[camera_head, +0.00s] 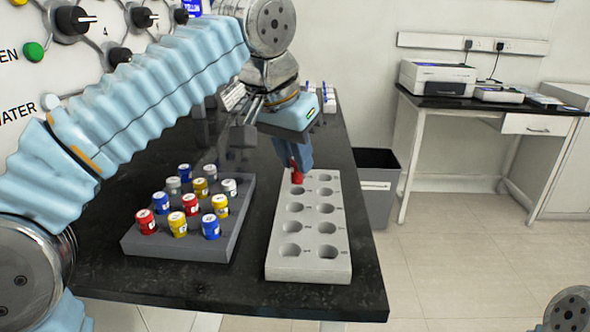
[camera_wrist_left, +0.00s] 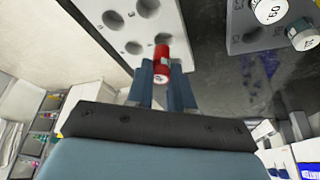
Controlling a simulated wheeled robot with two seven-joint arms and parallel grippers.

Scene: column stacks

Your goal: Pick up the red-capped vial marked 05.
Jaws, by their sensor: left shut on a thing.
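My left gripper (camera_head: 298,163) is shut on a red-capped vial (camera_head: 297,176). The vial is over the far left part of a light grey rack (camera_head: 281,265) with two rows of holes; I cannot tell whether its lower end is in a hole. In the left wrist view the red vial (camera_wrist_left: 161,60) lies between both blue fingers, close to the rack's holes. Its number is not readable. Two other red-capped vials, a front one (camera_head: 146,222) and a middle one (camera_head: 190,205), stand in the dark grey rack (camera_head: 170,245). My right gripper is not in view.
The dark rack also holds several blue, yellow and white-capped vials. Both racks stand on a black bench (camera_head: 255,200). A dark bin (camera_head: 376,190) stands past its right edge. A printer (camera_head: 437,78) is on a side table. The visible near holes look empty.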

